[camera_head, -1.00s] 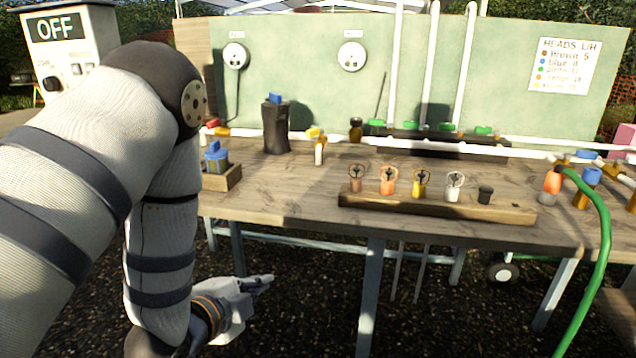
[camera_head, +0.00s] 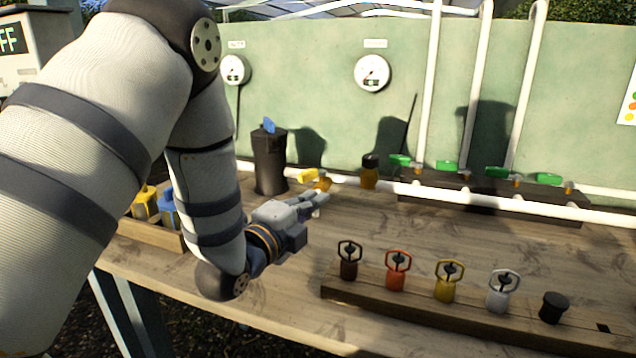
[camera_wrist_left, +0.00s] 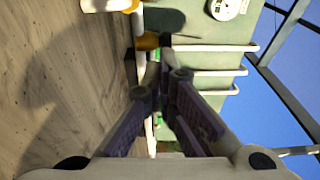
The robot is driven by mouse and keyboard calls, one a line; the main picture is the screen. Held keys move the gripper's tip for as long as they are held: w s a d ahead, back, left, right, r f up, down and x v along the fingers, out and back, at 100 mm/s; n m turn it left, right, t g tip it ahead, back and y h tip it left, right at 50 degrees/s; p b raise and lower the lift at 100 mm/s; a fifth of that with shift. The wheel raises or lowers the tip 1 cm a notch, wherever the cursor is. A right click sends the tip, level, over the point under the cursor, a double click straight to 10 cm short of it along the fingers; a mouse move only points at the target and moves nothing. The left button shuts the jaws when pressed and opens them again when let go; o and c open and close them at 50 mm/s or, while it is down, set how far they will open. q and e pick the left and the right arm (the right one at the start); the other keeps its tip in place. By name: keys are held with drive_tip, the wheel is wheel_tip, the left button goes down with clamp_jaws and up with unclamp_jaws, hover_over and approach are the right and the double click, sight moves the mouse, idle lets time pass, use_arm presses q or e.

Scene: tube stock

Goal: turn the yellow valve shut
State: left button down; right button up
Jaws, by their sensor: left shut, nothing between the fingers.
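The yellow valve (camera_head: 312,177) sits on the white pipe line at the back of the bench, its yellow handle pointing left. My left gripper (camera_head: 318,198) is over the bench, just in front of and below the valve in the picture, and hides part of it. Its fingers are shut and empty; whether they touch the valve I cannot tell. In the left wrist view the fingers (camera_wrist_left: 160,75) point towards the back panel, and what looks like part of the valve (camera_wrist_left: 132,5) shows at the top edge. My right gripper is not in view.
A dark canister (camera_head: 270,160) stands left of the valve and an amber jar (camera_head: 369,173) right of it. Green-handled valves (camera_head: 447,166) line the back. A wooden rack (camera_head: 420,310) with several small wheel-topped fittings lies in front. The bench between is clear.

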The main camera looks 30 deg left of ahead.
sight(313, 174)
use_arm(q)
drive_tip(key=w, duration=0.6)
drive_tip(key=shift+w+a+f+b, duration=0.1)
drive_tip(key=shift+a+f+b, duration=0.05)
drive_tip(key=shift+f+b, duration=0.15)
drive_tip(key=a, duration=0.3)
drive_tip(key=shift+w+a+r, duration=0.15)
drive_tip(key=shift+w+a, duration=0.1)
drive_tip(key=shift+w, duration=0.05)
drive_tip(key=shift+w+a, duration=0.1)
drive_tip(key=shift+a, duration=0.15)
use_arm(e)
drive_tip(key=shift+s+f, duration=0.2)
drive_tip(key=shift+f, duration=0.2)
